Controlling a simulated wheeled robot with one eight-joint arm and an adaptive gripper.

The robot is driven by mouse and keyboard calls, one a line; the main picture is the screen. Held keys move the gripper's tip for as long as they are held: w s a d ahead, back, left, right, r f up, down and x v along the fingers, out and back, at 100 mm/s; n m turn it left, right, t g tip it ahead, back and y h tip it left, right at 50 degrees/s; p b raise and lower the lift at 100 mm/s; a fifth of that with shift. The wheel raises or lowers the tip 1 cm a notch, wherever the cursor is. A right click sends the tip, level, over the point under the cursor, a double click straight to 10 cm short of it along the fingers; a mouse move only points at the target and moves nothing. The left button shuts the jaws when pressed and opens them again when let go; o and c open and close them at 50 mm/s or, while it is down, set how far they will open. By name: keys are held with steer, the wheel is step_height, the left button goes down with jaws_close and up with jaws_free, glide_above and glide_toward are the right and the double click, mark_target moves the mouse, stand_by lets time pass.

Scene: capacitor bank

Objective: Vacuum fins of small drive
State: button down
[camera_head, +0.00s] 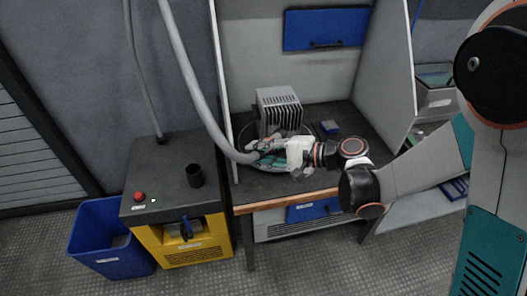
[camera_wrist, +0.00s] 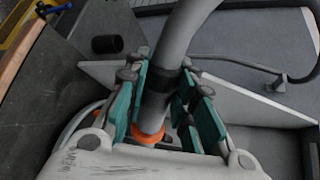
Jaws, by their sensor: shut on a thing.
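The small drive (camera_head: 279,112), a light grey box with vertical fins, stands upright on the dark bench in the head view. My gripper (camera_head: 260,155), with teal fingers, is just in front of the drive's base. In the wrist view my gripper (camera_wrist: 167,90) is shut on the grey vacuum hose (camera_wrist: 181,40), near an orange ring (camera_wrist: 148,136) on it. The hose (camera_head: 190,75) comes down from above in the head view. The nozzle's tip is hidden, and I cannot tell whether it touches the fins.
A yellow and dark grey vacuum unit (camera_head: 158,205) with a red button and a black cup (camera_head: 195,175) stands left of the bench. A blue bin (camera_head: 100,236) is beside it. Panels (camera_head: 385,70) wall the bench.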

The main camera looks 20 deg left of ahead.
steer(key=shift+s+a, duration=0.3)
steer(key=shift+a, duration=0.2)
steer(key=shift+s+a, duration=0.3)
steer(key=shift+a, duration=0.2)
steer(key=shift+f, duration=0.15)
steer(key=shift+f, duration=1.75)
steer(key=shift+w+d, duration=0.5)
steer(key=shift+d, duration=0.35)
steer(key=shift+w+d, duration=0.5)
steer(key=shift+d, duration=0.3)
steer(key=shift+w+d, duration=0.1)
steer(key=shift+w+d, duration=0.45)
steer(key=shift+d, duration=0.35)
steer(key=shift+w+d, duration=0.45)
steer(key=shift+d, duration=0.3)
